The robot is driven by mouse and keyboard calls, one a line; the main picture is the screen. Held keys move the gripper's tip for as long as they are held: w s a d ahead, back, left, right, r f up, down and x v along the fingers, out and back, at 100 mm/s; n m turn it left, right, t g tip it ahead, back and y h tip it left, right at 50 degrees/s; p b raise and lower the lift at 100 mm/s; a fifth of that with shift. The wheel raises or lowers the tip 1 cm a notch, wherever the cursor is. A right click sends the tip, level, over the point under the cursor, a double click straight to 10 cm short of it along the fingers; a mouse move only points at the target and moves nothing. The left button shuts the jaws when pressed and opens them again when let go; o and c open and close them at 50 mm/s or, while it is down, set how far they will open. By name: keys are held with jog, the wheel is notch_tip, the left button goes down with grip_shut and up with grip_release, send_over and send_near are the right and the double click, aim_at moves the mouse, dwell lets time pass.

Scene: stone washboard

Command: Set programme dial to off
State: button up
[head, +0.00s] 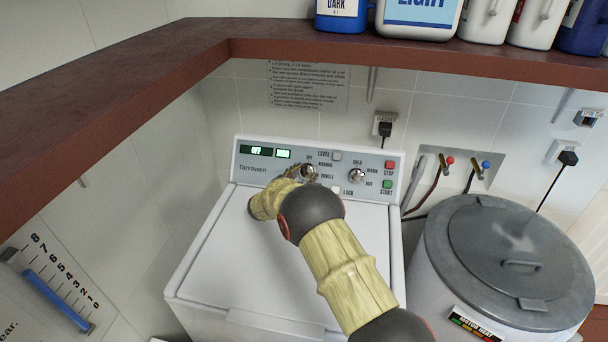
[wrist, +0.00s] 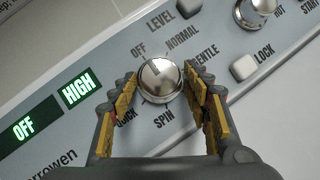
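The programme dial (wrist: 161,80) is a round silver knob on the washer's grey control panel. Around it are the labels OFF, NORMAL, GENTLE, SPIN and QUICK. I cannot clearly tell where its mark points. The display (wrist: 24,127) beside it reads OFF, and a second display (wrist: 79,89) reads HIGH. My gripper (wrist: 159,76) is open, with one fingertip on each side of the dial. The tips are very close to the knob, and a small gap shows at the left. In the head view the dial (head: 308,171) is partly hidden by my gripper (head: 302,177).
A second knob (head: 356,175) is to the right, with a red STOP button (head: 389,165) and a green START button (head: 387,184). A brown shelf (head: 400,53) with bottles hangs above. A grey-lidded drum (head: 475,235) stands to the right.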

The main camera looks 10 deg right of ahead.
jog(key=shift+o, duration=1.1)
jog(key=shift+r, duration=0.1)
jog(key=v, duration=1.2)
jog(key=s+d+r+m+g+y, duration=0.1)
jog(key=s+d+r+m+g, duration=0.1)
jog(key=s+d+r+m, duration=0.4)
jog(key=s+d+r+m+g, duration=0.2)
jog(key=s+d+r+g, duration=0.15)
jog(key=s, duration=0.55)
jog(key=s+d+r+m+g+y, duration=0.1)
jog(key=s+d+r+m+g, duration=0.1)
jog(key=s+d+r+m, duration=0.35)
jog(key=s+a+m+y, duration=0.2)
jog(key=s+m, duration=0.1)
jog(key=s, duration=0.7)
jog(key=s+a+m+y, duration=0.2)
jog(key=s+m+y, duration=0.1)
jog(key=s, duration=0.6)
jog(key=s+a+r+m+t+y, duration=0.1)
jog(key=s+a+m+y, duration=0.1)
jog(key=s, duration=0.8)
jog(key=shift+s+a+m+y, duration=0.25)
jog(key=shift+s+m+y, duration=0.05)
jog(key=shift+m+y, duration=0.45)
